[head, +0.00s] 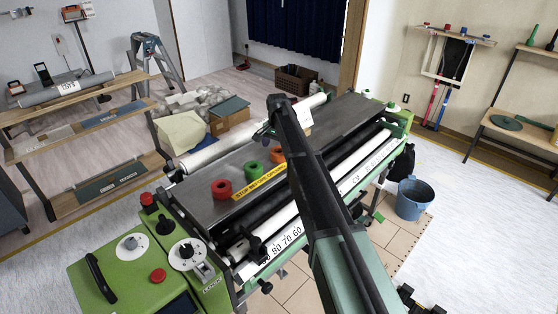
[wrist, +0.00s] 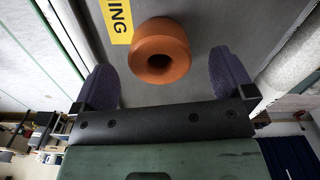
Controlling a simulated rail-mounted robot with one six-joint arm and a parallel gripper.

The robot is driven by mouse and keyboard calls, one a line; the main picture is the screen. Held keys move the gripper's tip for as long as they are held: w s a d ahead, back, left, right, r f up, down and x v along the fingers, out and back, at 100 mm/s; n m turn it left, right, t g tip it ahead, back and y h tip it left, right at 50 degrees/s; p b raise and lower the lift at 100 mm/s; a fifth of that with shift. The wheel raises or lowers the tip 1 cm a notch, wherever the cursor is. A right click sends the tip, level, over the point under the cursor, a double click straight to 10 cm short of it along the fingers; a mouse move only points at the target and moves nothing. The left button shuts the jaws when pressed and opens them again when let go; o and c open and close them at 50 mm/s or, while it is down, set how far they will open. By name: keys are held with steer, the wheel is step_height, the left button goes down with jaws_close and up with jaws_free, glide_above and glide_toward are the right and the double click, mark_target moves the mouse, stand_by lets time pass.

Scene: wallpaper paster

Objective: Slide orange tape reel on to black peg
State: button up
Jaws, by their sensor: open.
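The orange tape reel (wrist: 172,40) lies on the grey top plate in the wrist view, its dark centre hole facing the camera. In the head view the orange reel (head: 277,154) shows only in part, beside my dark arm, which hides the rest. My gripper (wrist: 163,66) is open and empty, with one dark finger on each side of the reel. A gap shows between each finger and the reel. In the head view my gripper is mostly hidden by my arm. I cannot pick out the black peg with certainty in either view.
A red reel (head: 221,188) and a green reel (head: 252,172) sit in line with the orange one on the machine top (head: 335,119). A yellow label (head: 258,181) runs along its edge. A blue bucket (head: 414,199) stands on the floor to the right.

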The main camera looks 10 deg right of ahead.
step_height(320, 180, down, 4)
steer(key=b, duration=0.3)
steer(key=shift+w+d+f, duration=0.1)
steer(key=shift+f, duration=0.1)
steer(key=shift+r, duration=0.2)
steer(key=shift+c, duration=0.2)
steer(key=c, duration=1)
